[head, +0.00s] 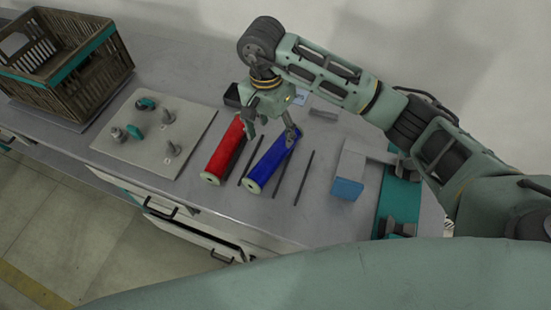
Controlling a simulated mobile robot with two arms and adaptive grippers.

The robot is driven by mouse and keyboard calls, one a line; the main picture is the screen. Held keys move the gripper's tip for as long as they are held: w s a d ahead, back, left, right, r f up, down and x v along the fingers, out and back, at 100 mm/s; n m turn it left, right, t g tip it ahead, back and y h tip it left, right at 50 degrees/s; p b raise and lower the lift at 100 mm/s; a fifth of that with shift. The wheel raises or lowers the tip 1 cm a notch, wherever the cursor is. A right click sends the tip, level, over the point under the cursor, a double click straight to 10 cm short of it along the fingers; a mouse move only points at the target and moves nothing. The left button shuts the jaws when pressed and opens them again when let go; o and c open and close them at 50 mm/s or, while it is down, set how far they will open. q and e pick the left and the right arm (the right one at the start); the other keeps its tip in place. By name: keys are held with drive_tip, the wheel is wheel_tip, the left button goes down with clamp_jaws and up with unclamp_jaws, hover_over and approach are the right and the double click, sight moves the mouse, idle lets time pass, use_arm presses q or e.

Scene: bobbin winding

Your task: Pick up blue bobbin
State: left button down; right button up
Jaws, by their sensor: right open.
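The blue bobbin (268,164) lies on the grey bench, its pale end toward the front edge. A red bobbin (223,155) lies to the left of it, roughly parallel. My right gripper (271,137) hangs over the far ends of both bobbins with its fingers apart. One finger is by the red bobbin and the other overlaps the far end of the blue bobbin. I cannot tell whether that finger touches it. My left gripper is not in view.
Thin dark rods (304,177) lie beside the bobbins. A plate with pegs (113,148) and a brown crate (96,87) are to the left. A blue-ended grey block (347,189) and a green-based device (398,207) are to the right. A drawer (205,238) stands slightly open below the bench.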

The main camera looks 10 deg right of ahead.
sight(275, 149)
drive_tip(key=f+b, duration=0.2)
drive_tip(key=f, duration=0.1)
drive_tip(key=shift+w+d, duration=0.15)
drive_tip(key=shift+w, duration=0.05)
drive_tip(key=shift+s+f+p, duration=0.2)
drive_tip(key=shift+f+p, duration=0.45)
drive_tip(key=shift+f, duration=0.8)
wheel_tip(275, 149, down, 4)
drive_tip(key=shift+s+d+r+p, duration=0.15)
drive_tip(key=shift+r+p, duration=0.1)
drive_tip(key=shift+p, duration=0.4)
drive_tip(key=shift+f, duration=0.55)
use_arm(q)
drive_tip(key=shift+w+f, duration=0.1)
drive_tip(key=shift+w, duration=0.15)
use_arm(e)
drive_tip(key=c, duration=1.5)
